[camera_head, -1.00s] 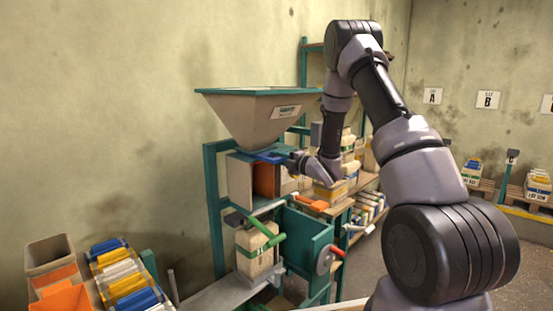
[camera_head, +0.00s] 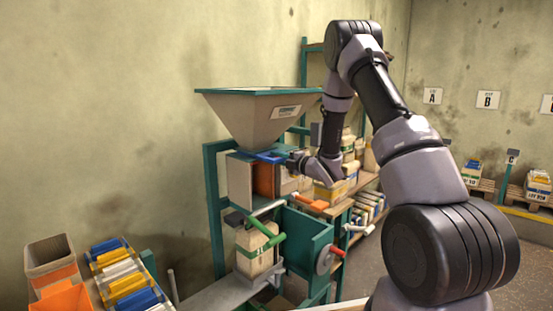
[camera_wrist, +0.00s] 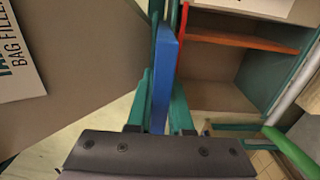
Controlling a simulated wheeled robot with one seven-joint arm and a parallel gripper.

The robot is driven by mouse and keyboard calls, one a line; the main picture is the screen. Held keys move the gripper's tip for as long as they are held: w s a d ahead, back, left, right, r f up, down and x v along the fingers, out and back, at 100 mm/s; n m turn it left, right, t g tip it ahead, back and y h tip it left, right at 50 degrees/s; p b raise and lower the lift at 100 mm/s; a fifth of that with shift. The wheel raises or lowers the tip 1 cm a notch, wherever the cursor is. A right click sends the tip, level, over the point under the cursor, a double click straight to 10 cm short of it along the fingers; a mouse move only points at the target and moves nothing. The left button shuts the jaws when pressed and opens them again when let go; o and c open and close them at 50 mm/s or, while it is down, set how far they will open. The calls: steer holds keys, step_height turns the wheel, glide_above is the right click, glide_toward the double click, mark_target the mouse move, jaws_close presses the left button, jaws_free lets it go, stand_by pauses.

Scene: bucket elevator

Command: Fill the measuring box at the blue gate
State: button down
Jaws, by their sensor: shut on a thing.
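The blue gate handle (camera_head: 270,157) sticks out under the grey hopper (camera_head: 258,118), just above the measuring box (camera_head: 240,180). In the wrist view the blue handle (camera_wrist: 164,75) is a long flat bar between my gripper's teal fingers (camera_wrist: 160,100). My gripper (camera_head: 293,160) is shut on it. The measuring box has a grey wall and an orange part (camera_head: 264,181) in the head view. In the wrist view a box-like compartment (camera_wrist: 215,75) with an orange strip shows at the right. I cannot tell how full the measuring box is.
A bag (camera_head: 254,254) stands beneath. Shelves with bags (camera_head: 333,190) are behind my gripper. Orange bins and coloured packets (camera_head: 125,277) are at lower left.

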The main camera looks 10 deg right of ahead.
mark_target(284, 160)
steer(key=shift+v, duration=2.45)
steer(key=c, duration=0.8)
jaws_free()
steer(key=v, duration=1)
steer(key=shift+s+d, duration=0.25)
steer(key=shift+s, duration=0.05)
